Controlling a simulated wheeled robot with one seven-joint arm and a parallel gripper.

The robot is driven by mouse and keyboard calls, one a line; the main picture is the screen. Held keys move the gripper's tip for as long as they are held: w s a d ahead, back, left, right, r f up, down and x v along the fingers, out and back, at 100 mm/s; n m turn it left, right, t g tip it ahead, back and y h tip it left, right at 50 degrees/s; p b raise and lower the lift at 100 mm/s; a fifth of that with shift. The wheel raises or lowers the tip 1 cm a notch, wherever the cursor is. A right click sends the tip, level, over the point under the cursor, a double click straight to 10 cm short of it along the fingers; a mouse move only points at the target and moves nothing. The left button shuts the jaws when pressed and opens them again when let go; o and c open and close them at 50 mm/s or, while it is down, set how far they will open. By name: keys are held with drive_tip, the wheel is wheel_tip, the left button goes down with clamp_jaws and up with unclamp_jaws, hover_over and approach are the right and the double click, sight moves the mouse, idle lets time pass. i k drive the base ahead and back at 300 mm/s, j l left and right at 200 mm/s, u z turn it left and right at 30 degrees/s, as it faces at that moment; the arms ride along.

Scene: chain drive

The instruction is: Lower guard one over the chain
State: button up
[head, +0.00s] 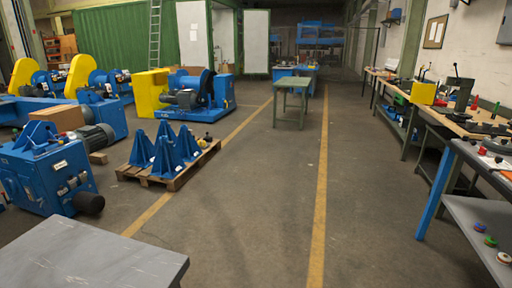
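Several yellow parts that look like guards show in the head view, and I cannot tell which is guard one. Two rounded yellow guards (80,74) stand upright at the far left on blue machines. A boxy yellow guard (150,93) stands at the left end of a blue drive machine (208,94) with a dark wheel. A small yellow box-like part (423,93) is at the edge of the right-hand bench. No chain can be made out at this distance. My gripper is not in view.
A grey table top (90,258) fills the near left. A pallet (170,178) with blue stands and a blue machine (48,170) are at left. Benches (475,135) line the right wall. A small green table (293,84) stands mid-floor. The floor between the yellow lines is clear nearby.

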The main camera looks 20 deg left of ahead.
sight(19, 80)
drive_tip(key=i, duration=7.45)
drive_tip(key=i+z, duration=0.1)
drive_tip(key=i, duration=0.85)
drive_tip(key=i+j+z, duration=0.1)
drive_tip(key=i, duration=2.7)
drive_tip(key=i+u, duration=0.15)
drive_tip(key=i, duration=3.6)
